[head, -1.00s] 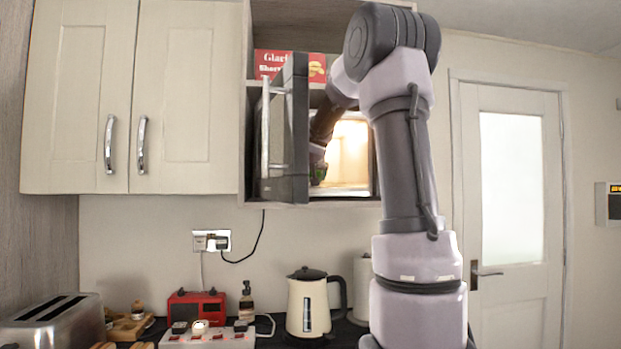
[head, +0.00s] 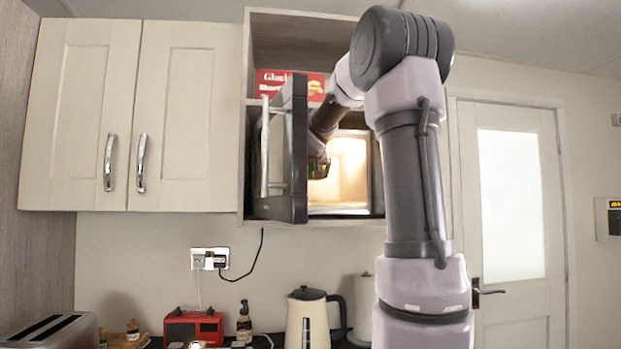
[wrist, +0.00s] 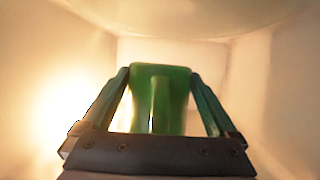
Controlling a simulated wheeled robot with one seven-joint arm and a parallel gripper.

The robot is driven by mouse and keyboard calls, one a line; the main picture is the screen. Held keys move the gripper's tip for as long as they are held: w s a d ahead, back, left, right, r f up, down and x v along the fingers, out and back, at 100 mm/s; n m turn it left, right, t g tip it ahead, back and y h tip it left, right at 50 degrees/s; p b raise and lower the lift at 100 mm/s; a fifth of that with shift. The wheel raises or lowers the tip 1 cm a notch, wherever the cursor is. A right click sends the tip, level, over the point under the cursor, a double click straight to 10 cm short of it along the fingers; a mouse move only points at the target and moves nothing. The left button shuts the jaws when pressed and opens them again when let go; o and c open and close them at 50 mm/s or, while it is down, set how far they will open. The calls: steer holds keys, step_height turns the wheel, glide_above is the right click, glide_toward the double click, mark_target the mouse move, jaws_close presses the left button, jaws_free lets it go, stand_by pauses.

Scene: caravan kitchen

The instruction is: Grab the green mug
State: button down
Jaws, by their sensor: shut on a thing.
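The green mug (wrist: 175,88) is in the middle of the wrist view, between the two fingers of my gripper (wrist: 160,95), with its handle towards the camera. My gripper is shut on the mug inside the lit microwave (head: 350,209). In the head view my gripper (head: 318,168) reaches in past the open microwave door (head: 296,150). Only a small green patch shows there, and the door and my arm hide most of the mug. I cannot tell whether the mug touches the microwave floor.
The open door stands close on the left of my arm. A red box (head: 275,82) lies on the shelf above. A kettle (head: 308,320), a red toaster-like device (head: 193,327) and a toaster (head: 55,332) stand on the counter below.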

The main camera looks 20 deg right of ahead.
steer(key=s+a, duration=0.1)
steer(key=s, duration=1.5)
steer(key=shift+s+a, duration=0.2)
steer(key=shift+s, duration=0.1)
stand_by(1.4)
